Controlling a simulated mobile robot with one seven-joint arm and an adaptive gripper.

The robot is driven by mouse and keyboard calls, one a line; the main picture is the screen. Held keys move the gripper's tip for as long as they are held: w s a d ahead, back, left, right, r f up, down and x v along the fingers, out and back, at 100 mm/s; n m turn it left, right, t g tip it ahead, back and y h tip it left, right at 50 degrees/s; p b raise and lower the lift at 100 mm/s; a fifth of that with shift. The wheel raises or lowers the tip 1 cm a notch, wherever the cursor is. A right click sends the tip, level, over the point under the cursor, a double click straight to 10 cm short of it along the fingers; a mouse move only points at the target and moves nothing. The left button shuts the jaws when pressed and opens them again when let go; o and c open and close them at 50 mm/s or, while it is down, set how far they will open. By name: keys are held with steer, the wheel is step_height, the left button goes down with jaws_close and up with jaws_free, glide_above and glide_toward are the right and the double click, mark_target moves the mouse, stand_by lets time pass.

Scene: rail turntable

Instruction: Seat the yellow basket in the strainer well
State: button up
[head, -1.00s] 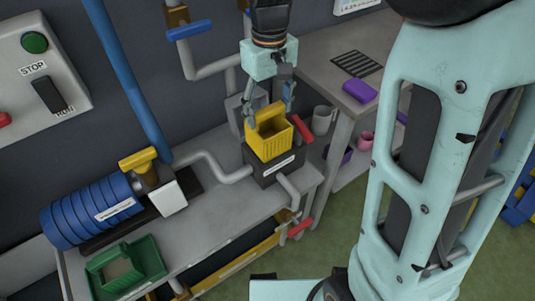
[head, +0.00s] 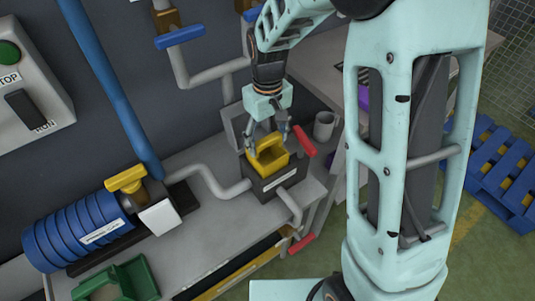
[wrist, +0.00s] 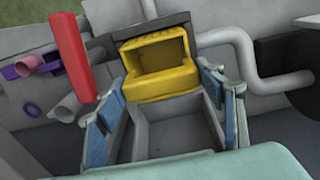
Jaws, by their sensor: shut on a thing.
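The yellow basket (head: 271,163) is in the dark grey strainer body (head: 283,180) on the bench. Its lower part is hidden inside the well, and its upper part and raised handle side show above the rim. My gripper (head: 267,148) comes from above, with one finger on each side of the basket, shut on it. In the wrist view, the basket (wrist: 155,88) is between the blue-grey fingertips (wrist: 160,85), with its open hollow showing. Whether its bottom touches the well floor is hidden.
A grey hollow lid (wrist: 178,128) stands open behind the well. Grey pipes (head: 215,187) join the body. A blue motor (head: 80,235) and green tray (head: 130,278) are at left.

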mark_target(268, 152)
steer(key=shift+f+b, duration=0.35)
steer(key=shift+f, duration=2.3)
steer(key=shift+f, duration=0.2)
steer(key=o, duration=1.9)
steer(key=shift+r, duration=0.15)
step_height(268, 152, up, 12)
steer(key=shift+r+p, duration=0.1)
steer(key=shift+p, duration=0.85)
